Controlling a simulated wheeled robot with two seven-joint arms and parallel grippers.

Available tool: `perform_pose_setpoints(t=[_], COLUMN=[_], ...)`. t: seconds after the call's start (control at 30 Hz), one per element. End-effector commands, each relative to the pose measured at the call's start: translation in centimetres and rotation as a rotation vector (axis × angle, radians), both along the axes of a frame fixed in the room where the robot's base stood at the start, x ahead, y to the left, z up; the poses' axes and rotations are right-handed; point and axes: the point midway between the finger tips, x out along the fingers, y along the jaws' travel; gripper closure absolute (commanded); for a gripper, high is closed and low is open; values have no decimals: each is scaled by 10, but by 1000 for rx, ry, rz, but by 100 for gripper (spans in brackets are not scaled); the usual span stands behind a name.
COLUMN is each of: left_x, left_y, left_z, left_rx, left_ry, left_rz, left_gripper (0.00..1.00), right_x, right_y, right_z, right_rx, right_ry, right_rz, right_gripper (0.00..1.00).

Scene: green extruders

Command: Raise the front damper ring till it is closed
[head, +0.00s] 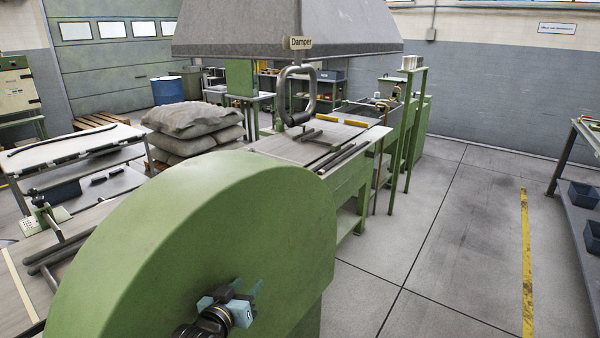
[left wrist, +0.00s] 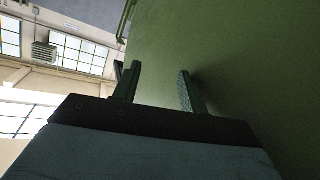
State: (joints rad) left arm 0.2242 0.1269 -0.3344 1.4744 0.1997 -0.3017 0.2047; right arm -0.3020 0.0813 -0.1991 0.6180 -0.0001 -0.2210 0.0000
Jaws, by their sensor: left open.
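The damper ring (head: 281,95) is a grey, rounded upright loop with a dark lower bar. My left gripper (head: 246,290) is low in the head view, against the green curved housing, well below and nearer than the ring. Its two dark fingers show apart and empty in the left wrist view (left wrist: 158,80), with green surface close by on the right. The ring does not show in the left wrist view. My right gripper is in neither view.
The big green housing (head: 190,210) fills the lower left foreground. Behind it stands a green-legged bench (head: 345,185) with rods on top. Stacked grey sacks (head: 195,125) are at left. A shelf with dark bins (head: 580,195) is at far right. The floor between is clear.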

Motion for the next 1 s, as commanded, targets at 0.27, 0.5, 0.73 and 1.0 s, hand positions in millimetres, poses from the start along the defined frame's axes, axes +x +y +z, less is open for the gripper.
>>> perform_pose_setpoints(t=[0.27, 0.5, 0.73, 1.0], left_x=[9, -23, -9, 31], left_y=[-44, -63, -74, -98], left_z=[221, 319, 336, 354], left_rx=[-172, -251, -259, -257], left_ry=[-375, -544, -559, -557], left_rz=[-124, -213, -221, -220], left_gripper=[58, 58, 58, 58], right_x=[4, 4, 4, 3], right_y=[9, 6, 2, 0], right_z=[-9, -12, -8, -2], right_rx=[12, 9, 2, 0], right_ry=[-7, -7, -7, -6], right_rz=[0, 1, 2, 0], right_gripper=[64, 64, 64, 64])
